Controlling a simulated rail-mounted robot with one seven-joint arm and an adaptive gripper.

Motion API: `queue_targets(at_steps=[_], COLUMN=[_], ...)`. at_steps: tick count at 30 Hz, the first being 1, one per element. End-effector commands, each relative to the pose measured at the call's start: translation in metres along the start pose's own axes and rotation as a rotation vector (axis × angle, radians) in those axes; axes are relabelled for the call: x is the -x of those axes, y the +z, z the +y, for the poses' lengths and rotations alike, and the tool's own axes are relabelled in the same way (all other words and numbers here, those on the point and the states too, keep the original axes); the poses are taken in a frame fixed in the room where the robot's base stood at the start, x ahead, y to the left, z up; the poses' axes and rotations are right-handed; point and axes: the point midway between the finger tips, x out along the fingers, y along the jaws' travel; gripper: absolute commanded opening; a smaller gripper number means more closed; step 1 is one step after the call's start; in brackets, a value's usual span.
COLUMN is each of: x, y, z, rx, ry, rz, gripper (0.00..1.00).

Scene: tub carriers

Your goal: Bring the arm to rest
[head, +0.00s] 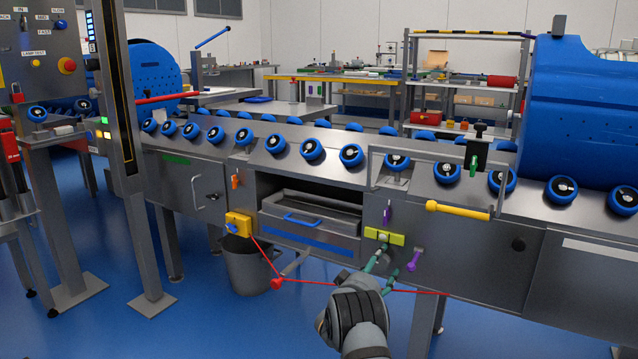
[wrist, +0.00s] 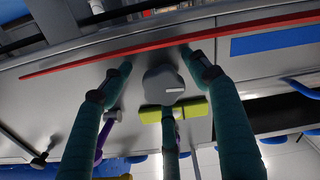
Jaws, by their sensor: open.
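My gripper (head: 384,268) is at the lower middle of the head view, in front of the machine's grey front panel. Its teal fingers are spread and hold nothing that I can see. In the wrist view my gripper (wrist: 157,65) has a finger on each side, with a grey round knob (wrist: 163,85) and a yellow-green plate (wrist: 190,108) seen between them. A further teal piece, apparently another finger, overlaps the plate. The yellow-green plate (head: 371,233) is just above the fingers in the head view. Whether the fingertips touch the panel, I cannot tell.
A red cord (head: 330,286) runs past my gripper; it crosses the wrist view (wrist: 130,48) near the fingertips. A purple handle (head: 415,259) is close right. An open drawer (head: 308,222), a grey bucket (head: 245,268) and a yellow box (head: 238,223) are left. Blue floor lies below.

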Motion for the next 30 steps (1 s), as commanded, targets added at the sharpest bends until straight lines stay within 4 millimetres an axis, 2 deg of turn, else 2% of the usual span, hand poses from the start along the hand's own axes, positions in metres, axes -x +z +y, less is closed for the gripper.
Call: queue_targets(at_steps=[1, 9, 15, 21, 30], x=[-0.0002, -0.0003, -0.0001, 0.0, 0.0], y=[0.0053, 0.0047, 0.0016, -0.0007, -0.0021], z=[-0.0033, -0.0052, -0.0055, -0.0047, -0.0041], rx=[-0.073, -0.494, -0.729, -0.838, -0.853], ry=[0.001, 0.002, 0.001, 0.001, 0.001], rz=[0.001, 0.001, 0.001, 0.0, 0.0], gripper=[0.6, 0.6, 0.6, 0.6, 0.6])
